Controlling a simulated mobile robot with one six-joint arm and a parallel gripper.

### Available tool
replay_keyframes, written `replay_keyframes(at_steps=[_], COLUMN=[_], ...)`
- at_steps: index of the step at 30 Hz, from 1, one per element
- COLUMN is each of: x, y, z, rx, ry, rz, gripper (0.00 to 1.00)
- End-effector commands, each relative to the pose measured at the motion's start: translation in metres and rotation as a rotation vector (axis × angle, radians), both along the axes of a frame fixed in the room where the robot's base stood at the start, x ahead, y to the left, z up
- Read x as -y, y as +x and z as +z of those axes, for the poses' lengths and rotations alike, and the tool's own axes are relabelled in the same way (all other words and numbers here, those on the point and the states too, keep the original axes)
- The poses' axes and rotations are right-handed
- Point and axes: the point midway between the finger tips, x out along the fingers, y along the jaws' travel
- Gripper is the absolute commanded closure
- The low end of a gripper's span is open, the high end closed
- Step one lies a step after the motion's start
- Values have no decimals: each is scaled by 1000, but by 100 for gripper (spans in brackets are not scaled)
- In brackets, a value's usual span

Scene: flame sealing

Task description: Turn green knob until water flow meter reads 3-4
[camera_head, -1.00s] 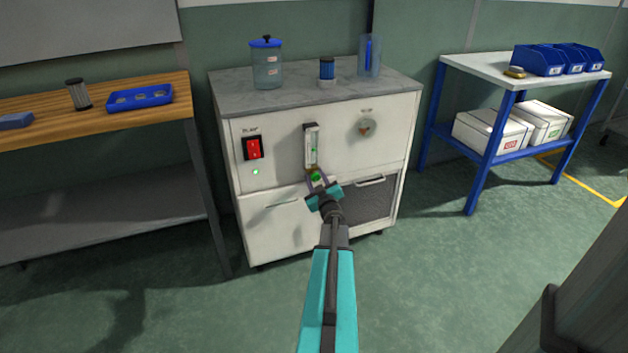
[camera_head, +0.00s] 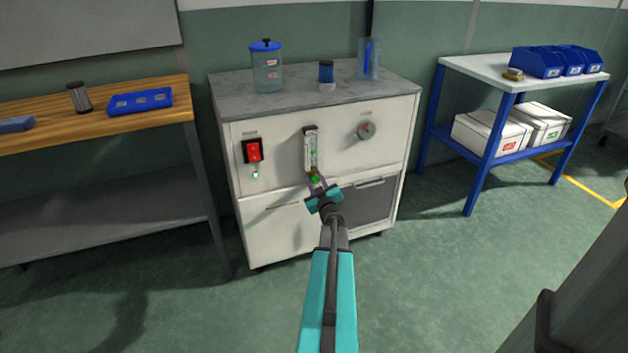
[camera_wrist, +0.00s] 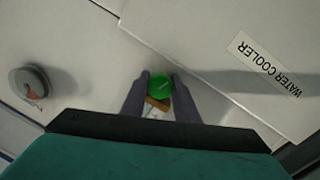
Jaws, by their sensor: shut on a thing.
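The green knob (camera_head: 315,180) sits at the bottom of the water flow meter (camera_head: 311,150) on the white cabinet's front. In the wrist view the green knob (camera_wrist: 160,86) lies between the two fingertips. My gripper (camera_head: 317,184) is shut on it, and the fingers (camera_wrist: 158,82) touch it from both sides. The flow meter is a clear upright tube in a dark-topped frame. Its reading is too small to make out in the head view, and the tube is hidden in the wrist view.
A wooden bench (camera_head: 60,120) is at the left, a blue-framed table (camera_head: 470,70) at the right. The floor between is clear.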

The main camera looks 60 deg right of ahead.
Motion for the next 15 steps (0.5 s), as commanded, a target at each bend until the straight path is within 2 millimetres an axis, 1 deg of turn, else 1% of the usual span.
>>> replay_keyframes(at_steps=[1,15], x=[0,1], y=[3,3], z=[2,5], rx=[6,118], ry=[11,162], rz=[3,3], gripper=[95,95])
